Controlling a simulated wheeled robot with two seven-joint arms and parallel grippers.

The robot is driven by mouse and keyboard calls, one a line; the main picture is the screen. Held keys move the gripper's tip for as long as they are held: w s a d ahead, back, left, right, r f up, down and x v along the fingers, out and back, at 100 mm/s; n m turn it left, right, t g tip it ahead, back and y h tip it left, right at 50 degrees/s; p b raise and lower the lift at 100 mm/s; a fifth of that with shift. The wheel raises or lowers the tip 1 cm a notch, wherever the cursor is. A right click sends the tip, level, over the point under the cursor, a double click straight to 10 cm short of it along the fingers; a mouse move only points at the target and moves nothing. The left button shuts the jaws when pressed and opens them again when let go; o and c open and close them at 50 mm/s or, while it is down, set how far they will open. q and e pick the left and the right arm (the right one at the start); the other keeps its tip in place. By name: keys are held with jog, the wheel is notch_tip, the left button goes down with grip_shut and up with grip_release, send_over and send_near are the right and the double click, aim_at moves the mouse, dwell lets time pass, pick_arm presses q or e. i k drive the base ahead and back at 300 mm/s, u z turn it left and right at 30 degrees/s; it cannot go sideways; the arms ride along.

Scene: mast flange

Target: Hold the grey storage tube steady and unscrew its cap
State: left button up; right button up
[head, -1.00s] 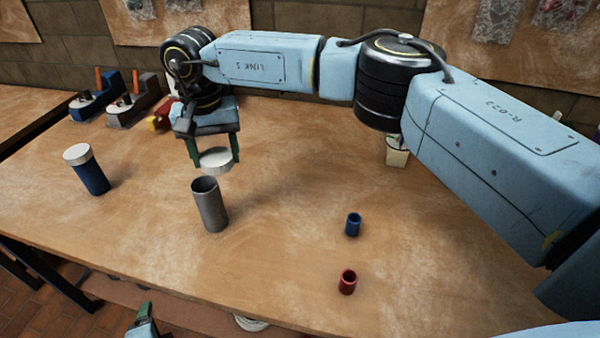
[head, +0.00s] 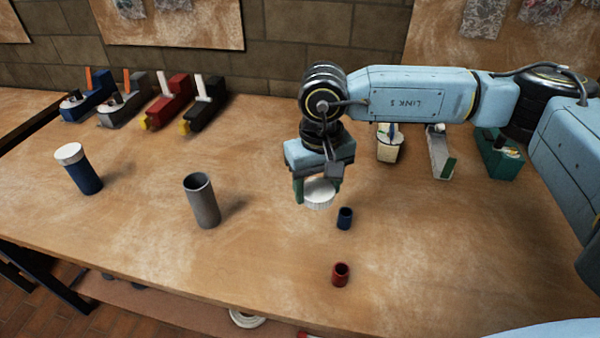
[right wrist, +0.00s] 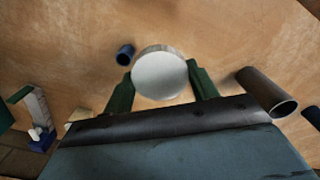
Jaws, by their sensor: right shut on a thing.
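The grey storage tube (head: 203,203) stands upright and open-topped on the table, left of centre in the head view. It also shows at the right of the right wrist view (right wrist: 262,90). My right gripper (head: 316,190) is shut on the white cap (head: 320,194), to the right of the tube and apart from it. In the right wrist view the cap (right wrist: 160,73) sits between the two green fingers. The cap appears held above the table. My left gripper is not in view.
A blue tube with a white cap (head: 80,170) stands at the left. A small blue cylinder (head: 344,218) and a small red cylinder (head: 340,274) stand near the held cap. Several tool-like objects line the back. The table between grey tube and cap is clear.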

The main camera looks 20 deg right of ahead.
aim_at(199, 190)
jog(key=z, duration=0.55)
jog(key=k, duration=1.25)
jog(key=u, duration=0.05)
jog(key=i, duration=0.5)
jog(key=u, duration=0.8)
jog(key=i, duration=0.85)
jog(key=z, duration=0.75)
jog(key=i, duration=0.65)
jog(key=z, duration=0.7)
